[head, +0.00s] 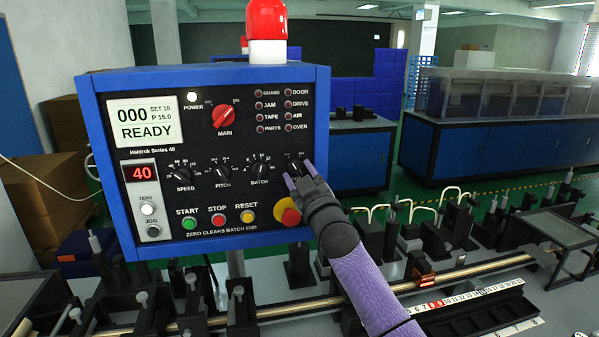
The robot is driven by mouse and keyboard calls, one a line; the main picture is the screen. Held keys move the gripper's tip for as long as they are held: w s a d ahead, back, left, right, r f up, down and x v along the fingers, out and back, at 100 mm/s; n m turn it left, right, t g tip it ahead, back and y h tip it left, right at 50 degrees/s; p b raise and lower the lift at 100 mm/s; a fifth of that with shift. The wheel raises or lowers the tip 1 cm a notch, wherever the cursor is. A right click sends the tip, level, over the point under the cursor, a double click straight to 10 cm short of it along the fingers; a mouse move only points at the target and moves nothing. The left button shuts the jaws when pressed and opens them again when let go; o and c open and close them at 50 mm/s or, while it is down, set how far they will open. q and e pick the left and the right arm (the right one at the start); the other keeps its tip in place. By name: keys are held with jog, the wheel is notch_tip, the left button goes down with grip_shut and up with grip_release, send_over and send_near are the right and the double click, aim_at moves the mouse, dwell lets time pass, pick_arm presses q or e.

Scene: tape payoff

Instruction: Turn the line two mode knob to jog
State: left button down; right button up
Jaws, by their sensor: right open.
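The control panel (245,140) is a black face in a blue box, with a READY display at its upper left. A row of black knobs crosses its middle: SPEED (183,175), PITCH (222,174), BATCH (260,172) and a rightmost knob (295,166) whose label is hidden behind my gripper. No readable label marks a line two mode knob. My right gripper (298,180) is open, its fingertips at the lower edge of the rightmost knob. I cannot tell whether they touch it. My left gripper is out of view.
A red and yellow emergency button (287,212) sits just below my right gripper. A red MAIN switch (223,116) is above the knobs. Below the panel, a copper-coloured rod (470,268) runs through black fixtures on the bench. A red beacon (266,22) tops the box.

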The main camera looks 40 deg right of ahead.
jog(key=shift+w+r, duration=0.1)
jog(key=shift+w, duration=0.15)
grip_shut()
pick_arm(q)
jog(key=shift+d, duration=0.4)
